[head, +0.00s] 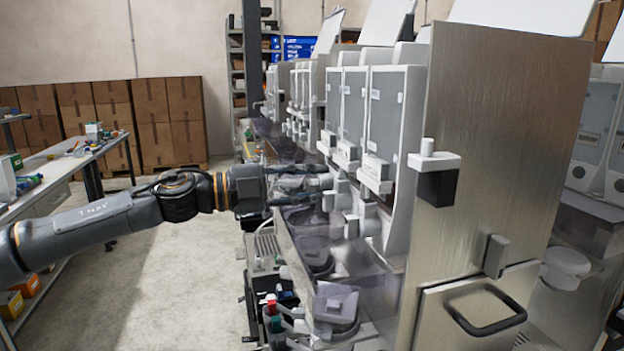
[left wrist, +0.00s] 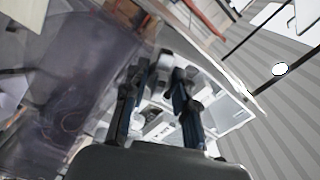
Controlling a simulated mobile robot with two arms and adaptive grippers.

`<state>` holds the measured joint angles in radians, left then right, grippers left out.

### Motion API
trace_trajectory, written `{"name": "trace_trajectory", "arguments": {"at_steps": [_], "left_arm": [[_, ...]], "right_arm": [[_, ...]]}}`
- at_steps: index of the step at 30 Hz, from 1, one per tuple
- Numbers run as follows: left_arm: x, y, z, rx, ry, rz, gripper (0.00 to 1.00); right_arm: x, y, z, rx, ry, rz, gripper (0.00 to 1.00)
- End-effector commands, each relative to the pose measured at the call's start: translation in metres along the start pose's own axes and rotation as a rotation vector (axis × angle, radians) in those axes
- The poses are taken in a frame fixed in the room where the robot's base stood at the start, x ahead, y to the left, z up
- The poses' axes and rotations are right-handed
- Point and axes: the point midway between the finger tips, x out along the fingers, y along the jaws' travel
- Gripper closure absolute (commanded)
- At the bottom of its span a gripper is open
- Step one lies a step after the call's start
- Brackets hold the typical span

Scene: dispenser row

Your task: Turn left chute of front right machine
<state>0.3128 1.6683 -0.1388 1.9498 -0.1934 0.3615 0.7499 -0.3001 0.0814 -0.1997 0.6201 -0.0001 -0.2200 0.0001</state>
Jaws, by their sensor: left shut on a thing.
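The front machine (head: 393,112) of the row is a tall white dispenser with grey front panels and several white chutes low on its front. My left gripper (head: 318,183) reaches in from the left, and its dark fingers are shut on the left chute (head: 326,180), a small white spout partly hidden by the fingers. Other white chutes (head: 367,220) stand just right of and below the fingertips, apart from them. In the left wrist view, the two fingers (left wrist: 162,75) point at the white machine parts; the grip itself is hard to make out. My right gripper is out of view.
A clear panel (head: 312,240) runs along the machine fronts below my left gripper. A brushed steel end panel (head: 493,140) with a black handle stands at the right. A workbench (head: 50,165) stands at the left, with cardboard boxes (head: 168,110) behind. The floor between is free.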

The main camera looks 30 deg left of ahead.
Motion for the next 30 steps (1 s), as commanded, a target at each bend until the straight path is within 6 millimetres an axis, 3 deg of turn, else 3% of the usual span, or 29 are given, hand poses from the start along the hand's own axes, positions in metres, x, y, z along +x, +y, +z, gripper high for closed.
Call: {"name": "trace_trajectory", "arguments": {"at_steps": [9,25,26,27,30], "left_arm": [[0.0001,0.0005,-0.0002,-0.120,0.000,0.001,1.00],[0.0002,0.0016,-0.0001,-0.142,0.001,0.001,1.00],[0.0002,0.0016,-0.0001,-0.142,0.001,0.001,0.71],[0.0002,0.0016,-0.0001,-0.142,0.001,0.002,0.66],[0.0002,0.0015,-0.0001,-0.142,0.001,0.001,0.66]], "right_arm": [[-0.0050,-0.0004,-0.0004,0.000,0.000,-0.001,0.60],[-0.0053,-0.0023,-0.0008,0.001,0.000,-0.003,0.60],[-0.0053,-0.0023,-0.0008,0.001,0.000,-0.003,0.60],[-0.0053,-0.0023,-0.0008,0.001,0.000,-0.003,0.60],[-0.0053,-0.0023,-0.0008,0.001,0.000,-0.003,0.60]]}}
